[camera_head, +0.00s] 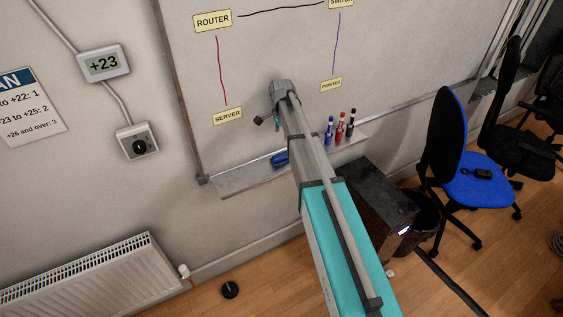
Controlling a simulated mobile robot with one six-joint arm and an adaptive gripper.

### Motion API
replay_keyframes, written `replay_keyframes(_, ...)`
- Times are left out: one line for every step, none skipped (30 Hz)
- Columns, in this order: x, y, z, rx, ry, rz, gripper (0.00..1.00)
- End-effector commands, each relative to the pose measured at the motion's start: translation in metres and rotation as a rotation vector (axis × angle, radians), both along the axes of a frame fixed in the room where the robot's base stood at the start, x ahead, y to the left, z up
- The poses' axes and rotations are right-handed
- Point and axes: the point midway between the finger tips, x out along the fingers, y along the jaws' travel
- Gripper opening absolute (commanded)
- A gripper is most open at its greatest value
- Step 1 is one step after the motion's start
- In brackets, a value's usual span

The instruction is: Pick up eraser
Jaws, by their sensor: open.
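A blue eraser (279,159) lies on the whiteboard's tray (240,178), just left of my arm; its right end meets the arm's edge in the picture, so part may be hidden. My gripper (267,122) is at the far end of my outstretched arm, in front of the whiteboard (265,55). It is above the eraser in the picture, apart from it and empty. Its fingers are small and partly hidden by the wrist, but they look spread open.
Blue, red and black markers (340,129) stand on the tray right of my arm. A dark computer case (376,200) and a bin (425,215) stand below. A blue chair (470,180) is at right, a radiator (95,280) at lower left. The tray's left end is clear.

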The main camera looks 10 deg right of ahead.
Motion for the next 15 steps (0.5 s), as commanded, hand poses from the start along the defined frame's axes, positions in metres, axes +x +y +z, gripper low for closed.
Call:
replay_keyframes(0.0, 0.0, -0.008, 0.0, 0.0, 0.0, 0.83)
replay_keyframes(0.0, 0.0, -0.011, 0.0, 0.0, 0.0, 0.83)
replay_keyframes(0.0, 0.0, -0.014, 0.0, 0.0, 0.0, 0.83)
replay_keyframes(0.0, 0.0, -0.016, 0.0, 0.0, 0.0, 0.83)
replay_keyframes(0.0, 0.0, -0.018, 0.0, 0.0, 0.0, 0.83)
replay_keyframes(0.0, 0.0, -0.021, 0.0, 0.0, 0.0, 0.83)
replay_keyframes(0.0, 0.0, -0.024, 0.0, 0.0, 0.0, 0.83)
replay_keyframes(0.0, 0.0, -0.026, 0.0, 0.0, 0.0, 0.83)
replay_keyframes(0.0, -0.001, -0.029, 0.0, 0.0, -0.001, 0.83)
replay_keyframes(0.0, -0.001, -0.031, 0.0, 0.0, -0.001, 0.83)
replay_keyframes(0.0, -0.001, -0.033, 0.0, 0.0, -0.001, 0.83)
replay_keyframes(0.0, -0.001, -0.036, 0.0, 0.0, -0.001, 0.83)
replay_keyframes(0.0, -0.001, -0.039, 0.0, 0.0, -0.001, 0.83)
replay_keyframes(0.0, -0.001, -0.041, 0.0, 0.0, -0.001, 0.83)
replay_keyframes(0.0, -0.001, -0.044, 0.0, 0.0, -0.001, 0.83)
